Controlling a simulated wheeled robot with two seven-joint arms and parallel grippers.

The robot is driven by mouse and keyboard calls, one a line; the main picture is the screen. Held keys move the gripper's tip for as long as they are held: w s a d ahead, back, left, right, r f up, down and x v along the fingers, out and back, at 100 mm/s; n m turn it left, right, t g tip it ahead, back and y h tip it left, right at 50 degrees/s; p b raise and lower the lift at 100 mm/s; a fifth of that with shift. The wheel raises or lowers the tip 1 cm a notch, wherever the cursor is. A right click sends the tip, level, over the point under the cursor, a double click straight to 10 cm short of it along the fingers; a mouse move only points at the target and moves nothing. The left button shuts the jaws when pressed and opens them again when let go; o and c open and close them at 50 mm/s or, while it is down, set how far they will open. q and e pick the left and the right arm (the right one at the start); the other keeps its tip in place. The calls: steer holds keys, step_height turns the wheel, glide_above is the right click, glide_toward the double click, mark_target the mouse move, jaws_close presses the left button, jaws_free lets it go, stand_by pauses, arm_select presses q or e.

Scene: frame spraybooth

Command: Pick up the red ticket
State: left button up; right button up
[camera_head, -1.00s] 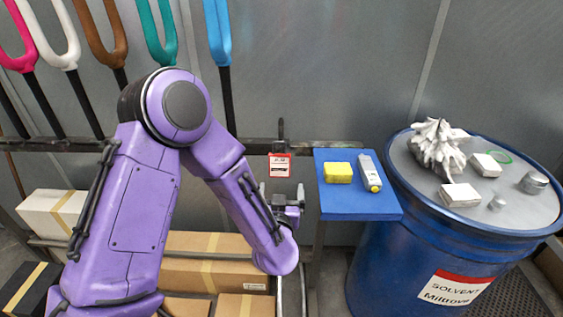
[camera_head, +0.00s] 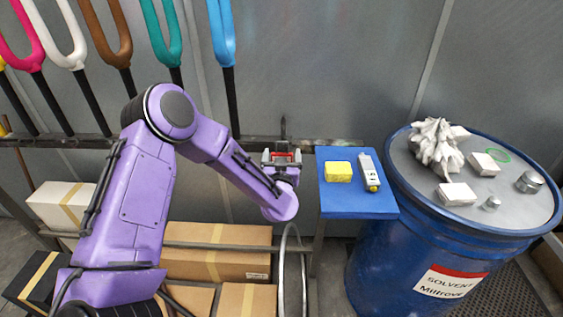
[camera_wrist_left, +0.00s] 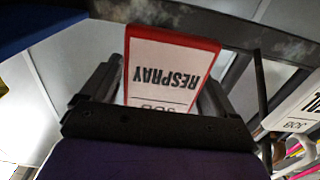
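The red-bordered ticket (camera_wrist_left: 170,70), with a white face reading RESPRAY, shows upside down in the left wrist view. In the head view only a red strip of the ticket (camera_head: 281,153) shows at the rail, the rest hidden by my gripper. My left gripper (camera_head: 282,158) is at the ticket. Its fingers stand wide apart on either side of the ticket, which also shows in the left wrist view between the fingers (camera_wrist_left: 160,85). I cannot tell whether either finger touches it. My right gripper is out of view.
A blue shelf (camera_head: 345,203) with a yellow sponge (camera_head: 338,171) and a grey-yellow device (camera_head: 369,172) stands just right of the gripper. A blue solvent drum (camera_head: 400,265) is further right. Coloured forks (camera_head: 222,40) hang behind; boxes (camera_head: 220,262) lie below.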

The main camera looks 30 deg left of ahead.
arm_select(q)
steer(key=c, duration=0.7)
steer(key=s+d+r+b, duration=0.1)
steer(key=s+d+r, duration=0.1)
steer(key=s, duration=0.2)
steer(key=s+d+r+b, duration=0.1)
steer(key=s+d+r, duration=0.2)
steer(key=s, duration=0.1)
steer(key=s+d+r, duration=0.2)
steer(key=s+r, duration=0.1)
steer(key=s, duration=0.1)
steer(key=shift+d+b, duration=0.15)
steer(key=shift+b, duration=0.25)
